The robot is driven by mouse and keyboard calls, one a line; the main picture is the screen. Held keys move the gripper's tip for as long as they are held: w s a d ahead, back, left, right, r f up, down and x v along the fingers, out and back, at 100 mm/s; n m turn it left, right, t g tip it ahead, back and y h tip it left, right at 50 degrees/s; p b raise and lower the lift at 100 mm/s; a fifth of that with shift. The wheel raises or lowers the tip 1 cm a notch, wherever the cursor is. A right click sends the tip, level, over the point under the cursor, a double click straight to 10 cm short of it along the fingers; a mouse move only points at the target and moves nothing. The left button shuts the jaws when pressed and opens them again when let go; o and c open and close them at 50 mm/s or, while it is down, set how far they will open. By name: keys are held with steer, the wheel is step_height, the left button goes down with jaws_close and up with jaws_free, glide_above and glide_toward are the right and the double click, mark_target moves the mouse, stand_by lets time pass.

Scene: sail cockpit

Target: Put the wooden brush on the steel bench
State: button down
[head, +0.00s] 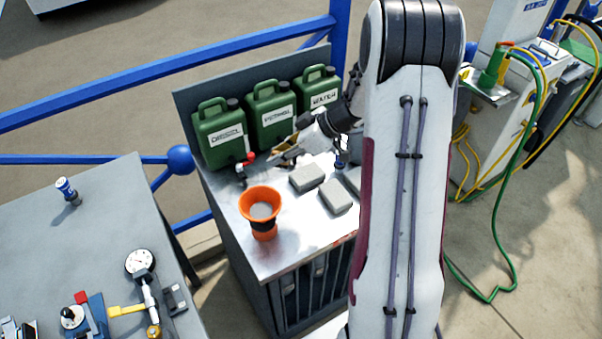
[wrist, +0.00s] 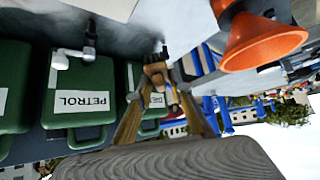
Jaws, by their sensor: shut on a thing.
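The steel bench (head: 301,235) stands in the middle of the head view, with a shiny top and dark front. My gripper (head: 288,153) is low over its back part, in front of the green cans. In the wrist view my gripper (wrist: 168,78) has its brown fingers drawn close together, shut on a small tan piece. This seems to be the wooden brush, mostly hidden by the fingers. In the head view a slim tan shape shows at the fingertips. I cannot tell whether it touches the bench.
Green cans marked diesel (head: 219,140), petrol (head: 272,117) and a third (head: 317,92) line the bench's back. An orange funnel (head: 260,203) stands at the front left. Grey blocks (head: 307,178) lie right of centre. The front middle is clear. Blue rails (head: 150,86) run behind.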

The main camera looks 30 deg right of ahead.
glide_above(282, 188)
steer(key=shift+f, duration=3.1)
steer(key=shift+a+f, duration=0.1)
steer(key=shift+f, duration=1.8)
steer(key=shift+f, duration=0.1)
steer(key=c, duration=1.8)
jaws_free()
